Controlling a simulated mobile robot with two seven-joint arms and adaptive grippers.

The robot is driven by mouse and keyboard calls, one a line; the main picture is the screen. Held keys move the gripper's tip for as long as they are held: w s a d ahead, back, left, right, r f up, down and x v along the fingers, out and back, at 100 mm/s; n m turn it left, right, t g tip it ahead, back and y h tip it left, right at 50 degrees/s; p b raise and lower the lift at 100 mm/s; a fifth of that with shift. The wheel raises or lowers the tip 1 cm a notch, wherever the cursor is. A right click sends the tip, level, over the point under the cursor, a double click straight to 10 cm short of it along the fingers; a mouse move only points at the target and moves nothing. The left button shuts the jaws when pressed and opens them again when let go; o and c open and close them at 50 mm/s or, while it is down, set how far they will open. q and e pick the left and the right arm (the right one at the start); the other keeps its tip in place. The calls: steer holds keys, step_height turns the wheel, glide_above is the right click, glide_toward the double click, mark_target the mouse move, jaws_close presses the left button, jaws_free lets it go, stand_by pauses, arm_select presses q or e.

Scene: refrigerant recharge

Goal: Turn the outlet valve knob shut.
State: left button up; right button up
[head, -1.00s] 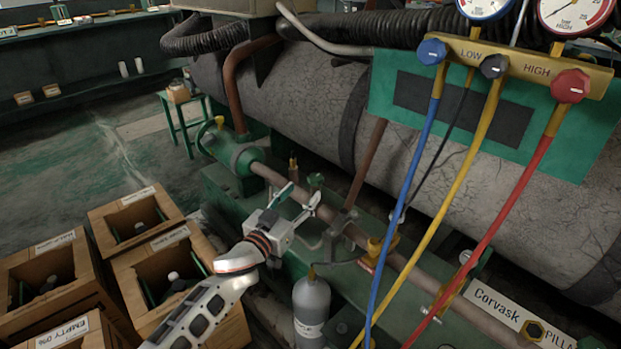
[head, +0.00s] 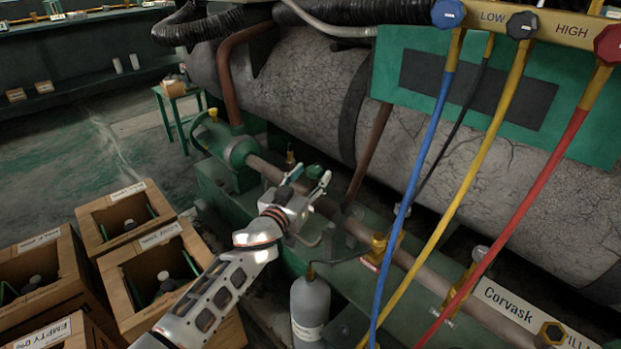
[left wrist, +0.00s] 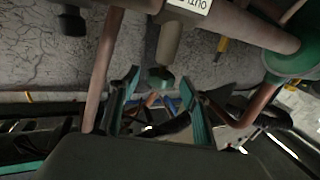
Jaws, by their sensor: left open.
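The outlet valve knob (head: 314,171) is a small green knob on the pipe in front of the big grey tank. In the left wrist view, the knob (left wrist: 160,79) hangs below a pipe with a partly cut-off label (left wrist: 190,3). My left gripper (head: 310,178) is open, with its fingers at the knob in the head view. In the left wrist view, my left gripper (left wrist: 161,88) has one finger on each side of the knob. I cannot tell whether they touch it. My right gripper is not in view.
Blue, yellow and red hoses (head: 480,250) cross the right side of the head view. A grey cylinder (head: 310,303) stands below the pipe. Wooden crates (head: 125,220) with bottles stand at the lower left.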

arm_select(q)
steer(key=c, duration=1.1)
steer(key=shift+r, duration=0.1)
